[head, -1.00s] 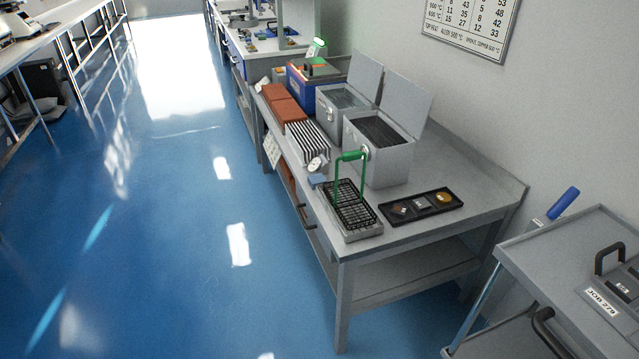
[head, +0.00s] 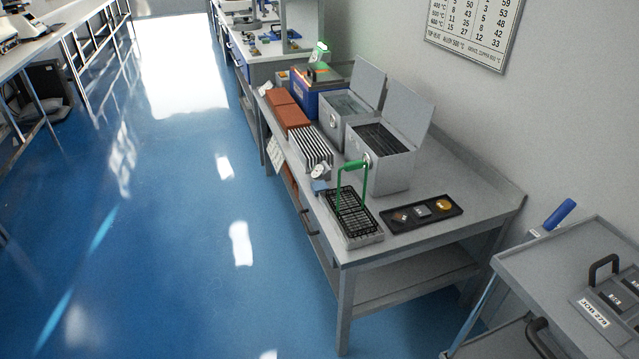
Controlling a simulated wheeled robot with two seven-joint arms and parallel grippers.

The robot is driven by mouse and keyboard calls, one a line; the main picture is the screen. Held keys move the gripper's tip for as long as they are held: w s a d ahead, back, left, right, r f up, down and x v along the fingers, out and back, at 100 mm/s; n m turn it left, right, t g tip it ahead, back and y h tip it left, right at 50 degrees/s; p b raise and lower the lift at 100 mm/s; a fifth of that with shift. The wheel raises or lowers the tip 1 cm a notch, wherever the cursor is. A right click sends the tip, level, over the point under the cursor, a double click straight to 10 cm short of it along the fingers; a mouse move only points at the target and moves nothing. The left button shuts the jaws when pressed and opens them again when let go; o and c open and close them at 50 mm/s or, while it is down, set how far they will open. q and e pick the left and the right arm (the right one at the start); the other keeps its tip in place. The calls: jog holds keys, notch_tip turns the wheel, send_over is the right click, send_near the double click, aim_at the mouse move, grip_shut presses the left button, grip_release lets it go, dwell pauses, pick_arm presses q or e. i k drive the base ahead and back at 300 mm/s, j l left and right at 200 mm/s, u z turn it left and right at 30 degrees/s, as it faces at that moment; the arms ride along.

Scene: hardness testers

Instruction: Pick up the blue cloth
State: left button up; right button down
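A small blue patch (head: 320,185), which may be the blue cloth, lies on the grey table near its front edge. It sits just behind the black wire basket (head: 352,214) with the green handle and beside a small round gauge (head: 319,171). It is too small to tell its folds, and the things around it partly hide it. Neither of my grippers is in view.
The grey table (head: 470,215) also bears two open grey boxes (head: 385,178) (head: 343,135), red bricks (head: 292,117), a striped rack (head: 310,148) and a black tray (head: 422,225). A grey cart (head: 540,262) stands at the right. The blue floor (head: 190,240) left of the table is clear.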

aim_at(317, 186)
jog(key=i+j+z, duration=0.1)
jog(key=i+j, duration=0.25)
jog(key=i+j+z, duration=0.15)
jog(key=i+j, duration=0.2)
jog(key=i+j+z, duration=0.1)
jog(key=i+j, duration=0.25)
jog(key=j, duration=0.15)
jog(key=i+j+z, duration=0.15)
jog(key=i+j, duration=0.15)
jog(key=j, duration=0.15)
jog(key=i+j+z, duration=0.1)
jog(key=i+j, duration=0.2)
jog(key=j, duration=0.2)
